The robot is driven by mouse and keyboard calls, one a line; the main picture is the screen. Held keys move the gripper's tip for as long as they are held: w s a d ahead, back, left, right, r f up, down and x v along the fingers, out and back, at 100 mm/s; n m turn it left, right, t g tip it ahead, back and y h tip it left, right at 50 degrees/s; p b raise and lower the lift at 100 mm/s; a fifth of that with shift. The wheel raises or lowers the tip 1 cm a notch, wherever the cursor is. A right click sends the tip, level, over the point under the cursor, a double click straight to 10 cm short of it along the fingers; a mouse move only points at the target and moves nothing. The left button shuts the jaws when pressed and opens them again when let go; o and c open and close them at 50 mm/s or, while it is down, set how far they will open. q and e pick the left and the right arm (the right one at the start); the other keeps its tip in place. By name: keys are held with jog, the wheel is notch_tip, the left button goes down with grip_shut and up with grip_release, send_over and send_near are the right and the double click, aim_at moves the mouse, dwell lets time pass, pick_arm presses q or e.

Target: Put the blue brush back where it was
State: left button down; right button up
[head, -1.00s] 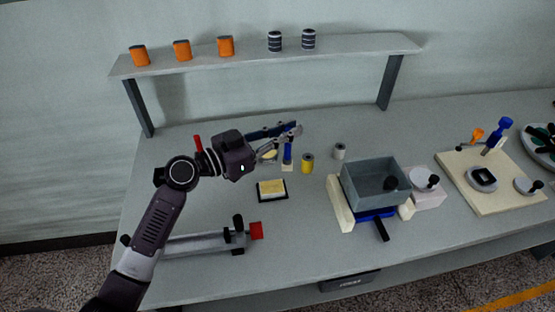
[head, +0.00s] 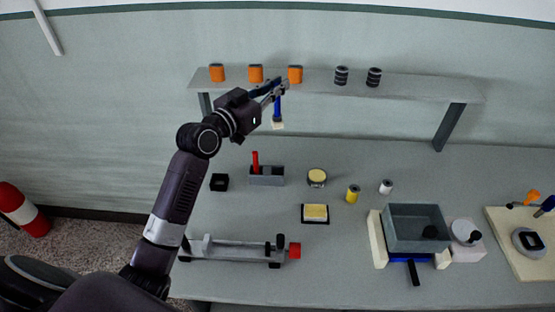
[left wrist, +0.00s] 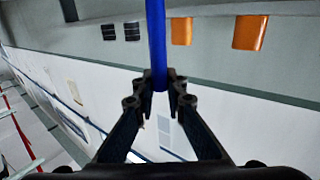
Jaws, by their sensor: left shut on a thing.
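The blue brush (head: 277,108) hangs roughly upright from my left gripper (head: 280,88), its pale bristles down, in front of the shelf. In the left wrist view, the fingers of the left gripper (left wrist: 160,82) are shut on the blue handle (left wrist: 156,40). The brush is in the air, clear of the table top. A grey holder block (head: 267,179) with a red-handled tool (head: 255,162) in its left part stands on the table below. My right gripper is not in view.
The shelf (head: 430,91) bears orange spools (head: 255,74) and dark striped spools (head: 341,75). On the table are a small black box (head: 219,182), a round yellow-topped tin (head: 317,177), a yellow pad (head: 315,212), a yellow spool (head: 352,194) and a grey bin (head: 415,245).

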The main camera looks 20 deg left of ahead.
aim_at(277, 126)
pick_arm(q)
notch_tip(277, 126, down, 13)
jog(key=shift+f+b, duration=0.1)
jog(key=shift+b, duration=0.65)
notch_tip(277, 126, down, 5)
jog(key=shift+f+b, duration=0.1)
jog(key=shift+b, duration=1.15)
